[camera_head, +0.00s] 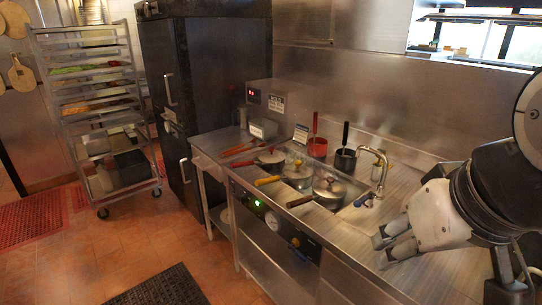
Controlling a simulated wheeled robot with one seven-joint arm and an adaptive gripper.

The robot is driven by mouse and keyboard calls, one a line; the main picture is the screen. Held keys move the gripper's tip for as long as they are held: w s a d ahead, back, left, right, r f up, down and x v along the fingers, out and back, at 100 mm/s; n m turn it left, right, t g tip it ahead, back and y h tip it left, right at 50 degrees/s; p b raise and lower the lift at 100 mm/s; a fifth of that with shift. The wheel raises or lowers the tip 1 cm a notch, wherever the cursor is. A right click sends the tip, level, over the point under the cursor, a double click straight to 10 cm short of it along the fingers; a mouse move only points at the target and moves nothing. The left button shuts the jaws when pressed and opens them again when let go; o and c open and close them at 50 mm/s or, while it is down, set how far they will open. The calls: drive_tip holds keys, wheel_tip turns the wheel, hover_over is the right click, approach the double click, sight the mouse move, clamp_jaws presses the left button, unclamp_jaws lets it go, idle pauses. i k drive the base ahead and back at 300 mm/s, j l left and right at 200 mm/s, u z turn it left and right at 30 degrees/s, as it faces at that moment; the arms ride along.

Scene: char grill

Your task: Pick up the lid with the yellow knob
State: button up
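Several lidded pots sit in a row in the steel counter. The middle pot's lid (298,170) is above a pot with a yellow handle (267,181). A lid (330,188) covers the nearer pot with a dark handle, and another lid (271,157) covers the farther pot with a red handle. The knobs are too small for me to tell surely which one is yellow. My gripper (384,249) is at the right, above the counter, right of the pots and well apart from them. Its fingers are spread with nothing seen between them.
The counter (440,276) is bare near my gripper. A tray rack (100,110) is far left.

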sight(297, 171)
drive_tip(key=j+z, duration=0.15)
drive_tip(key=j, duration=0.5)
drive_tip(key=k+j+z, duration=0.2)
drive_tip(key=j, duration=0.5)
drive_tip(key=i+j+z, duration=0.15)
drive_tip(key=j, duration=0.2)
drive_tip(key=i+j+z, duration=0.3)
drive_tip(key=j, duration=0.45)
drive_tip(key=i+j+z, duration=0.2)
drive_tip(key=j, duration=0.2)
drive_tip(key=i+j+z, duration=0.15)
drive_tip(key=j, duration=0.25)
drive_tip(key=i+j+z, duration=0.2)
drive_tip(key=i+j, duration=0.25)
drive_tip(key=i+j+z, duration=0.2)
drive_tip(key=i+j, duration=0.2)
drive_tip(key=i+j+z, duration=0.25)
drive_tip(key=j, duration=0.4)
drive_tip(key=i, duration=0.1)
